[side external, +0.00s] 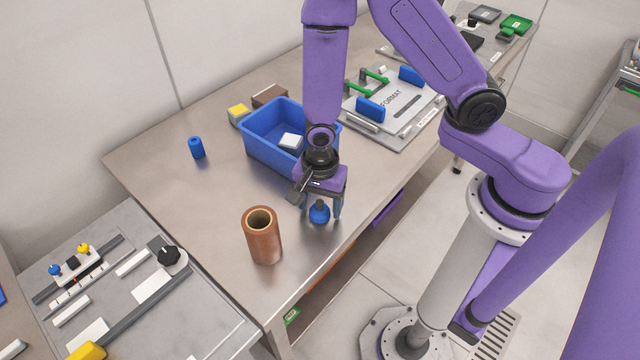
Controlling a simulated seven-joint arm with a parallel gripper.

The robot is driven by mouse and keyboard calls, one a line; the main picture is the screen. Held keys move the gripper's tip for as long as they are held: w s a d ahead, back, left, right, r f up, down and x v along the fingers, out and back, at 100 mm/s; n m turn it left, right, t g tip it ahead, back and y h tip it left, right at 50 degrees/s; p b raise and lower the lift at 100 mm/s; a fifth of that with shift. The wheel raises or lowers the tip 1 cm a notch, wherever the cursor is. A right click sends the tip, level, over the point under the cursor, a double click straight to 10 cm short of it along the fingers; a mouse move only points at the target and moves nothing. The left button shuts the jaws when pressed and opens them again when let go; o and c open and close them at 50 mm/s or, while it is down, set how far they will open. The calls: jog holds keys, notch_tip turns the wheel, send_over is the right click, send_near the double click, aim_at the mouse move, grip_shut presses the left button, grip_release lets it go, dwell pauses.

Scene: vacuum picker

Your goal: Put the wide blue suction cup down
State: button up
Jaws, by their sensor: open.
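A round blue piece with a narrow dark neck, which looks like the wide blue suction cup (319,213), is on or just above the steel table (205,240) near its front edge. I cannot tell whether it touches the table. My gripper (321,209) points down over it. Whether a finger still touches the cup is not clear. The top of the cup is partly hidden by my gripper.
A copper-brown tube (263,238) stands left of my gripper. A blue bin (262,152) with a white block (291,142) inside is just behind. A small blue cylinder (196,147) stands at the left. A FORMAT plate (400,105) with green handles lies behind right.

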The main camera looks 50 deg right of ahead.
aim_at(320, 201)
notch_tip(320, 201, up, 12)
dwell(0.7)
jog(key=s+d+r+n, duration=0.4)
jog(key=s+n, duration=0.3)
jog(key=n, duration=0.6)
jog(key=s+d+r+n, duration=0.5)
jog(key=s+n, duration=0.3)
jog(key=n, duration=0.5)
jog(key=shift+d, duration=0.3)
